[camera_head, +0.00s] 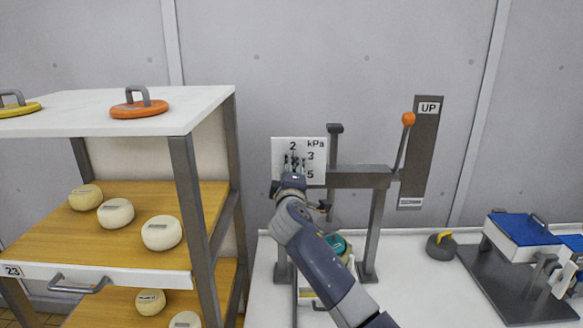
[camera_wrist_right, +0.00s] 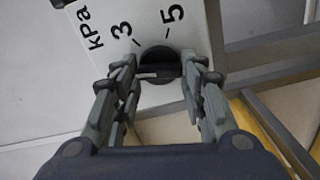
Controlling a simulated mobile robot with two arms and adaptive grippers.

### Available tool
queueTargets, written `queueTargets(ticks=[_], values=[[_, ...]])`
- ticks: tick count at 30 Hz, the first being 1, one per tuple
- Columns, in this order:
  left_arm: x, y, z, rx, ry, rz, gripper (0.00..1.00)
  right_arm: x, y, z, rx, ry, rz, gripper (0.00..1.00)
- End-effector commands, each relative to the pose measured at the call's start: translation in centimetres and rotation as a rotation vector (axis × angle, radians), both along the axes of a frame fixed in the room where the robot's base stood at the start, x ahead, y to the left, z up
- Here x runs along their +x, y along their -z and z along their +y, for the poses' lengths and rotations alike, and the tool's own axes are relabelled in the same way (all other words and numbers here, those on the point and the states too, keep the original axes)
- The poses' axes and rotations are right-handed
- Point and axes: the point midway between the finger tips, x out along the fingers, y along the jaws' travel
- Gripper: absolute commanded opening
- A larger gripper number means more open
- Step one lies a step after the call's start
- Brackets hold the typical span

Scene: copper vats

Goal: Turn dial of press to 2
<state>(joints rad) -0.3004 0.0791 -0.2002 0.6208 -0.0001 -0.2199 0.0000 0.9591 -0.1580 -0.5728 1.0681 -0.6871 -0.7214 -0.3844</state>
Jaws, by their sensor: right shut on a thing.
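The press (camera_head: 358,178) stands on the white table, with a white dial panel (camera_head: 283,145) marked kPa, 2, 3 and 5 at its left. My right gripper (camera_head: 294,166) reaches this panel and covers the dial in the head view. In the right wrist view, the black round dial (camera_wrist_right: 158,54) sits between the fingertips of my right gripper (camera_wrist_right: 160,74), which is shut on its raised bar. The 3 and 5 show beside the dial; the 2 is out of that view. Which number the dial points to, I cannot tell. My left gripper is not in view.
The press's orange-tipped lever (camera_head: 408,119) stands beside a plate marked UP (camera_head: 427,108). A shelf rack (camera_head: 187,200) with pale cheeses is close on the left. A grey weight with a yellow handle (camera_head: 441,244) and a blue-topped device (camera_head: 525,230) stand to the right.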

Motion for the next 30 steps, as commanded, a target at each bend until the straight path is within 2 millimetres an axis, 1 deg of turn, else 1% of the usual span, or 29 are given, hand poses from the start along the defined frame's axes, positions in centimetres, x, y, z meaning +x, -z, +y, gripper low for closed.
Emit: queueTargets(ticks=[1,6,12,29,30], values=[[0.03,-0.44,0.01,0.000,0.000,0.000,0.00,0.05,-0.57,-0.11,-0.036,0.002,-0.007,0.15],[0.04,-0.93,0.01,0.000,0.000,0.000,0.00,0.04,-0.53,-0.07,-0.132,0.001,-0.007,0.15],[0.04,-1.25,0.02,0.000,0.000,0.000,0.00,0.04,-0.45,-0.04,-0.203,0.001,-0.008,0.15],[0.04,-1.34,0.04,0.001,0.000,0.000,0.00,0.05,-0.43,-0.06,-0.235,0.001,-0.009,0.15],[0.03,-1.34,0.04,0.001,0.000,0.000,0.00,0.05,-0.44,-0.07,-0.235,0.001,-0.009,0.41]])
